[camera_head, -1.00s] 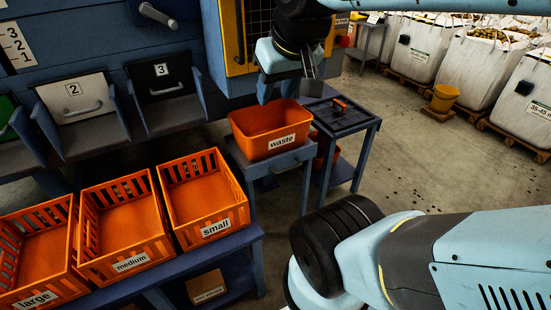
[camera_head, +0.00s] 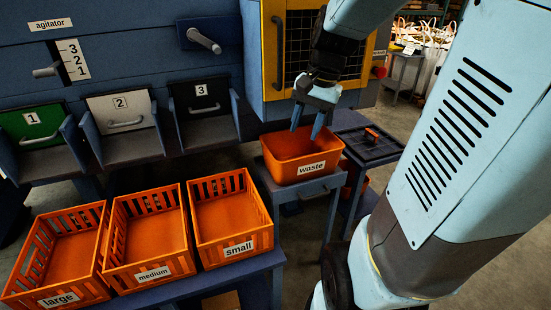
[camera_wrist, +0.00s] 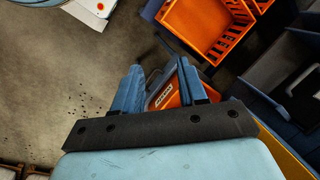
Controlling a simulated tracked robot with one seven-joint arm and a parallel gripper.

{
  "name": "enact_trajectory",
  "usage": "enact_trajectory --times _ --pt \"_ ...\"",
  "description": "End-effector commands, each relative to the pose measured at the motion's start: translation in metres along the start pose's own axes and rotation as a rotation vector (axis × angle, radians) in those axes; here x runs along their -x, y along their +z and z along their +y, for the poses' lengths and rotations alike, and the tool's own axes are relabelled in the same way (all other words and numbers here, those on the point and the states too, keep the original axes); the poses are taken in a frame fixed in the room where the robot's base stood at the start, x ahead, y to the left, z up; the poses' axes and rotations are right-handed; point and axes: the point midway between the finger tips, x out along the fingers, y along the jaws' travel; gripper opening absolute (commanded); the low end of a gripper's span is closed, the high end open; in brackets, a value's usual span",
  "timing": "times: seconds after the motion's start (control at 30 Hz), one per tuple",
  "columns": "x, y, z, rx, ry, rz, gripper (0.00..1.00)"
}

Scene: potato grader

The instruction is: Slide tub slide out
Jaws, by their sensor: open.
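The orange waste tub (camera_head: 283,153) sits on a blue-grey slide (camera_head: 300,188) on a stand to the right of the crates. A small dark handle shows on the slide's front. My gripper (camera_head: 306,132) is open and empty, fingers pointing down, and appears above or in front of the tub; the exact gap cannot be told. In the wrist view the open fingers (camera_wrist: 160,68) frame part of the tub (camera_wrist: 168,97) and its label, with the slide's edge beside it. The gripper covers part of the tub there.
Orange crates marked large (camera_head: 65,298), medium (camera_head: 155,273) and small (camera_head: 238,250) stand on a bench at left. A small dark table (camera_head: 385,153) with an orange-handled item stands right of the tub. The machine with numbered chutes and a yellow-framed mesh door (camera_head: 271,60) rises behind.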

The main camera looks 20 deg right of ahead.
Motion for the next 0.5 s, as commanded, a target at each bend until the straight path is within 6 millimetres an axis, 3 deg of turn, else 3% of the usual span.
enact_trajectory --times 0.5 --pt "-0.077 -0.092 0.016 -0.651 -0.044 -0.401 0.42"
